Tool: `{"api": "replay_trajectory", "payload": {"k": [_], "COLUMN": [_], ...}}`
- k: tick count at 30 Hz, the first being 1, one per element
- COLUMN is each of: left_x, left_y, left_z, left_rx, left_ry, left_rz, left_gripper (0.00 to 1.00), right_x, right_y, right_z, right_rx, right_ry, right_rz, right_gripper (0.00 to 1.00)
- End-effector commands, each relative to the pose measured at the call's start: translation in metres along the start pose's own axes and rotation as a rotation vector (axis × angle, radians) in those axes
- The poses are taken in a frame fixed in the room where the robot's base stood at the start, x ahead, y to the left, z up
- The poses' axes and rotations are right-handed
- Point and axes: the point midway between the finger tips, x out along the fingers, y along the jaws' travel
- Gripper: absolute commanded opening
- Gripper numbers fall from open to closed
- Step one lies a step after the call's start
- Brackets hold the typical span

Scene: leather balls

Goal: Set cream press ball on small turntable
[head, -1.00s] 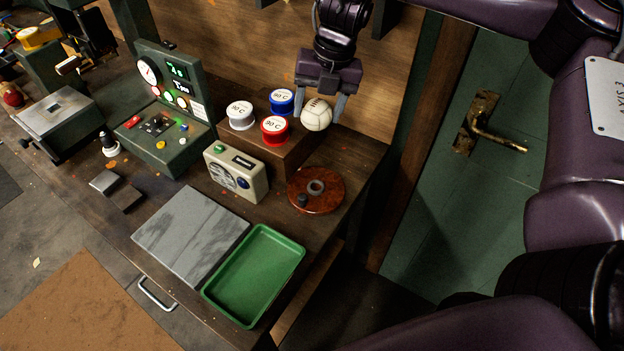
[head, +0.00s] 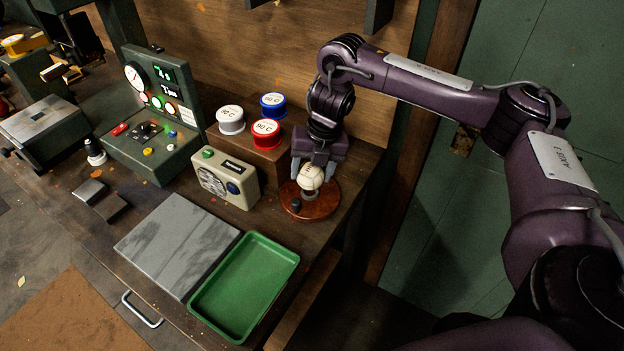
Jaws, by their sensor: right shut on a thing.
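The cream ball (head: 311,177) is between the fingers of my right gripper (head: 310,178), which is shut on it. The gripper points down over the small turntable (head: 322,207), a round reddish-brown disc with a dark knob (head: 296,205) at its front left. The ball is over the turntable's grey centre ring (head: 308,196), which is mostly hidden below it. I cannot tell whether the ball touches the ring. My left gripper is not in view.
A wooden block (head: 262,158) behind the turntable carries white, red and blue-rimmed tins. A cream radio-like box (head: 225,180) stands left of the turntable. A green tray (head: 246,288) and grey slab (head: 178,243) lie in front. A control box (head: 150,150) stands further left.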

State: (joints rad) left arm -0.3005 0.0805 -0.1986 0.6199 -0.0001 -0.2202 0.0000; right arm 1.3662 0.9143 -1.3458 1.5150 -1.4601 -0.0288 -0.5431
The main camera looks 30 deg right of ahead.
Motion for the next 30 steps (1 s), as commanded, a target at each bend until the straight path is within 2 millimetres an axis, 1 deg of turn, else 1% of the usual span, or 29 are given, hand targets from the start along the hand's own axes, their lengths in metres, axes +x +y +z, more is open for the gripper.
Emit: {"api": "replay_trajectory", "payload": {"k": [1,4,15,16,20,21,28,30], "left_x": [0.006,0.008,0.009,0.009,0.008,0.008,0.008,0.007], "left_y": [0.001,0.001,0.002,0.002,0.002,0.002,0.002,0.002], "left_z": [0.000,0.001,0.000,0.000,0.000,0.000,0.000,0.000], "left_rx": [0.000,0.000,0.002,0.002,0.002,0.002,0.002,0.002], "left_ry": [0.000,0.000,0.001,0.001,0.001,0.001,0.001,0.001], "left_rz": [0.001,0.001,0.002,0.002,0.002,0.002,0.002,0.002], "left_gripper": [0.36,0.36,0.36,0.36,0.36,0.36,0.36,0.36], "right_x": [0.013,0.021,0.024,0.024,0.024,0.024,0.023,0.020], "right_y": [-0.002,-0.004,-0.004,-0.004,-0.004,-0.004,-0.004,-0.004], "right_z": [-0.001,-0.001,0.000,0.000,0.000,0.000,0.000,0.000], "right_rx": [0.001,0.001,0.000,0.000,0.000,0.000,0.000,0.000], "right_ry": [0.003,0.002,0.000,0.000,0.000,0.001,0.000,0.000], "right_rz": [-0.001,0.000,0.000,0.000,0.000,0.000,0.000,0.000], "right_gripper": [0.33,0.33,0.33,0.61,0.78,0.80,0.80,0.80]}}
